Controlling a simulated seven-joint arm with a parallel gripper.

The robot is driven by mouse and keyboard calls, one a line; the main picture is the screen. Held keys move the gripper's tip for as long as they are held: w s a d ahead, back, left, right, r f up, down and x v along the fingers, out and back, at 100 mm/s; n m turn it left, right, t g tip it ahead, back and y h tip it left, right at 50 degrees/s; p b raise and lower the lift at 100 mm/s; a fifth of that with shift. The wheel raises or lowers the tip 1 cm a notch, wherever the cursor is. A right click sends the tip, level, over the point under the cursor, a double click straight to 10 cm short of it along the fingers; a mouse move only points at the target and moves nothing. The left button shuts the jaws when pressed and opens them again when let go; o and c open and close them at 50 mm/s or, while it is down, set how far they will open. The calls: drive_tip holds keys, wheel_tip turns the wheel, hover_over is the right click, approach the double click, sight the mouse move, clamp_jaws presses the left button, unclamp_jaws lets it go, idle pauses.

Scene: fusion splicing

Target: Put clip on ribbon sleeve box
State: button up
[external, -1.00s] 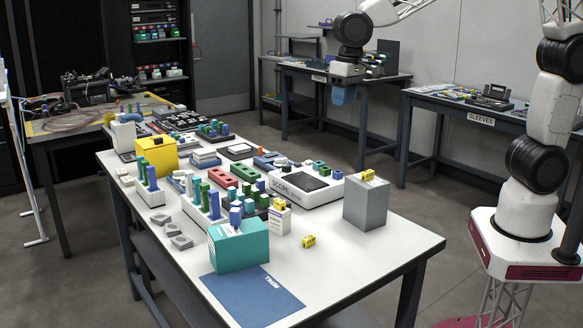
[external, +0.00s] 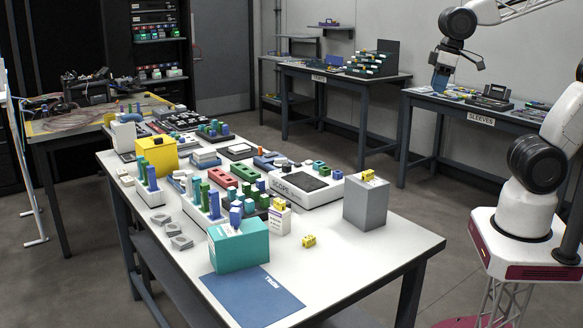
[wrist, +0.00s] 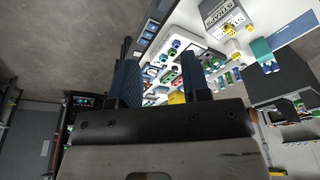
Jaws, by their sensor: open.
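A small yellow clip (external: 309,241) lies loose on the white table in the external view. Another yellow clip (external: 279,204) sits on a small white box (external: 279,221), and one more (external: 368,175) sits on a grey box (external: 366,205). A teal box (external: 239,247) with a blue-and-white clip (external: 236,219) on top stands at the table's front. I cannot read which box is the ribbon sleeve box. My gripper (external: 440,80) is above the left end of the SLEEVES table, away from these clips. Its fingers (wrist: 165,85) are apart and empty in the wrist view.
The SLEEVES table (external: 480,119) carries low trays and a dark device. A back table (external: 330,75) holds a stepped dark rack (external: 372,60). The white table (external: 385,252) is crowded at left; its right front is clear beside a blue mat (external: 252,297).

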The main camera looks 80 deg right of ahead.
drive_tip(key=shift+n, duration=0.5)
drive_tip(key=s, duration=0.1)
drive_tip(key=s+f, duration=0.1)
drive_tip(key=s, duration=0.1)
drive_tip(key=s+d, duration=0.1)
drive_tip(key=s, duration=0.1)
drive_tip(key=shift+s+d+f, duration=0.1)
drive_tip(key=shift+s+f, duration=0.1)
drive_tip(key=shift+f, duration=0.05)
idle(0.6)
